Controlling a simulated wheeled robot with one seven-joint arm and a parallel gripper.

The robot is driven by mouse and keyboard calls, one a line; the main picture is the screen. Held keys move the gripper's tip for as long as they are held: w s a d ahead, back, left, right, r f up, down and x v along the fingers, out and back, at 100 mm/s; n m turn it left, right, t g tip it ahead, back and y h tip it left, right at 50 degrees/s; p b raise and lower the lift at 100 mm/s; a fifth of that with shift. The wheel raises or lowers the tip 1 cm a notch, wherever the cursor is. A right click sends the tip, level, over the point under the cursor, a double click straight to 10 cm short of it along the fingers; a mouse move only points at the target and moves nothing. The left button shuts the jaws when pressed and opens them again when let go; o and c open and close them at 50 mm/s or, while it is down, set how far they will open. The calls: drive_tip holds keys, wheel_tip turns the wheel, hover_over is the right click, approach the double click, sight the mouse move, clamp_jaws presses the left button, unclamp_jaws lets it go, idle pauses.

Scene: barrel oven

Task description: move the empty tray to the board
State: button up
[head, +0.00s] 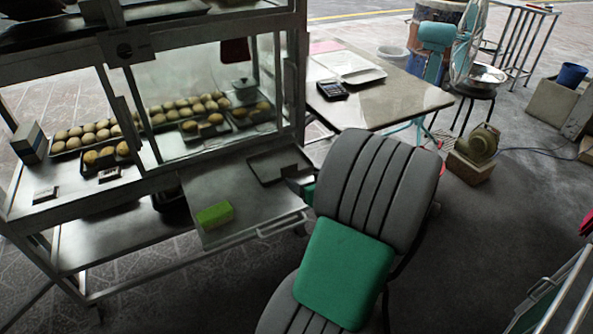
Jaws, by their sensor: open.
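An empty dark, shallow tray (262,174) lies flat on the low steel shelf at the front of the glass cabinet, near the shelf's right end. My gripper (293,175) is a dark shape at the tray's right edge. It is open, but its fingers are mostly hidden beside my grey and green arm, and I cannot tell whether they touch the tray. A pale flat board (338,62) lies on the table behind, with a light shallow tray shape (365,76) at its front edge. I cannot tell for sure that this is the task's board.
A green block (214,215) sits on the steel shelf (225,185). The glass cabinet (200,100) holds several trays of buns. A blower (483,141) stands to the right.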

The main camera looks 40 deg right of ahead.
drive_tip(key=shift+s+a+r, duration=0.2)
drive_tip(key=shift+s+r, duration=0.05)
drive_tip(key=shift+s, duration=0.3)
drive_tip(key=w+a+y, duration=0.1)
drive_tip(key=a, duration=0.2)
drive_tip(key=w+a+f+n+g+y, duration=0.1)
drive_tip(key=w+a, duration=0.1)
drive_tip(key=a, duration=0.2)
drive_tip(key=w+a+n+y, duration=0.1)
drive_tip(key=w+a, duration=0.1)
drive_tip(key=a, duration=0.1)
drive_tip(key=shift+a+f+g+y, duration=0.25)
drive_tip(key=shift+f+g+y, duration=0.05)
drive_tip(key=shift+f+g, duration=0.1)
drive_tip(key=a+f+n+g+y, duration=0.15)
drive_tip(key=a+g, duration=0.25)
drive_tip(key=a, duration=0.9)
drive_tip(key=s+a+r+g, duration=0.1)
drive_tip(key=s+a+g, duration=0.1)
drive_tip(key=s+a, duration=0.3)
drive_tip(key=s+a+r+g+h, duration=0.1)
drive_tip(key=s+a+g, duration=0.1)
drive_tip(key=s+a, duration=0.4)
drive_tip(key=shift+a+r+g, duration=0.2)
drive_tip(key=shift+r+g, duration=0.15)
drive_tip(key=shift+g, duration=0.05)
